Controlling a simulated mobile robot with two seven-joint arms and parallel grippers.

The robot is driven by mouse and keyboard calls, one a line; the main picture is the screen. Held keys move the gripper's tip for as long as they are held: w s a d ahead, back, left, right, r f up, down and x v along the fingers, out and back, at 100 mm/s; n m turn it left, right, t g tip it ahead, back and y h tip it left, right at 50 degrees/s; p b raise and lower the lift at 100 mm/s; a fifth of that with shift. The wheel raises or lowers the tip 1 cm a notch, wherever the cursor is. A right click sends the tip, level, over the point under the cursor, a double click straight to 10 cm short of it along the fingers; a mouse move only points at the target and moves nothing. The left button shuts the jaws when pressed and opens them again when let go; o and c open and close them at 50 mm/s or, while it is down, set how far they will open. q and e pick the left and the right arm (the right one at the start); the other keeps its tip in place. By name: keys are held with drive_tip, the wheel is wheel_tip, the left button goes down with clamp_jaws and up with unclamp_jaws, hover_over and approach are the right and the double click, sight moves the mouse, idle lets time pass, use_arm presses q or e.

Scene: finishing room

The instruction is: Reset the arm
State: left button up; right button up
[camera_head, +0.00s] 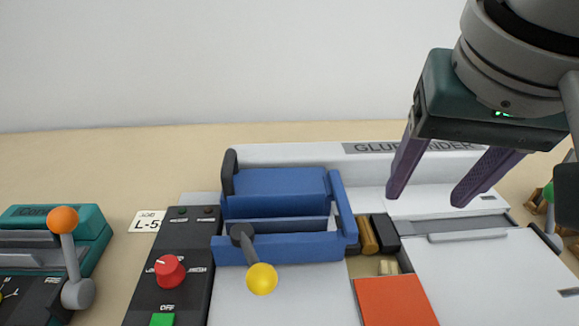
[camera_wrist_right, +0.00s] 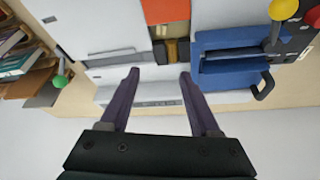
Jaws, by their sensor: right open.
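My right gripper (camera_head: 425,198) is open and empty. It hangs in the air over the back right part of the white glue binder (camera_head: 282,154), its two purple fingers spread apart and pointing down. In the right wrist view the open fingers (camera_wrist_right: 158,73) show with nothing between them. The blue clamp (camera_head: 280,184) of the binder stands to the left of the gripper, apart from it. A lever with a yellow knob (camera_head: 262,279) sticks out in front of the clamp. My left gripper is in neither view.
A black panel with a red dial (camera_head: 170,271) and a green button (camera_head: 162,320) lies left of the clamp. A teal machine with an orange-knobbed lever (camera_head: 63,220) stands at the far left. An orange pad (camera_head: 394,300) lies in front. Books (camera_wrist_right: 18,58) show in the wrist view.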

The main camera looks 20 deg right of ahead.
drive_tip(key=p+v, duration=0.1)
drive_tip(key=v, duration=0.2)
drive_tip(key=shift+r, duration=0.15)
drive_tip(key=s+a+n+y+p, duration=0.4)
drive_tip(key=a+n+p, duration=0.1)
drive_tip(key=a, duration=0.3)
drive_tip(key=s+d+f+n+h+p, duration=0.1)
drive_tip(key=s+d+f+n+p, duration=0.2)
drive_tip(key=s+d, duration=0.4)
wheel_tip(320, 180, up, 38)
drive_tip(key=s+p, duration=0.1)
drive_tip(key=p, duration=3.8)
drive_tip(key=shift+h, duration=0.3)
drive_tip(key=shift+s+f, duration=0.1)
